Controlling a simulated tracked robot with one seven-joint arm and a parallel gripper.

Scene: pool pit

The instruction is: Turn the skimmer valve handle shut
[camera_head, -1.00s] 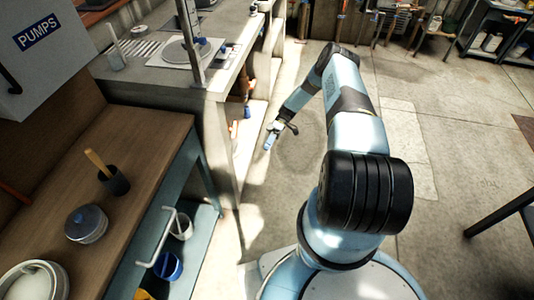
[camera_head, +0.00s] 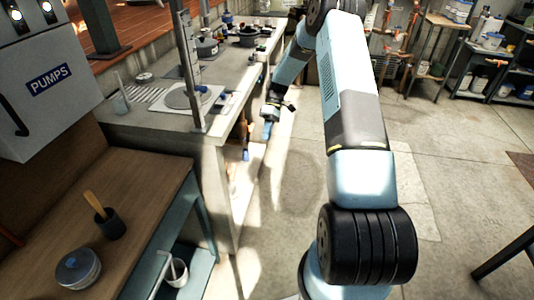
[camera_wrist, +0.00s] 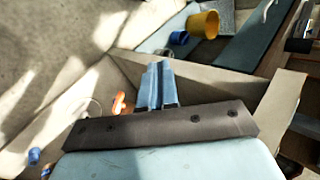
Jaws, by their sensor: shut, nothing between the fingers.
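My gripper (camera_head: 268,130) is shut and empty, in front of the opening under the concrete counter in the head view. Its two blue fingers lie together in the wrist view (camera_wrist: 157,86). An orange handle-like part (camera_wrist: 118,104) shows just left of the fingers in the wrist view, apart from them.
The concrete counter (camera_head: 150,125) and its side wall stand left of my arm. A wooden bench (camera_head: 150,195) with a dark cup (camera_head: 110,224) and a round tin (camera_head: 78,268) is nearer. A yellow bucket (camera_wrist: 204,24) lies beyond the fingers.

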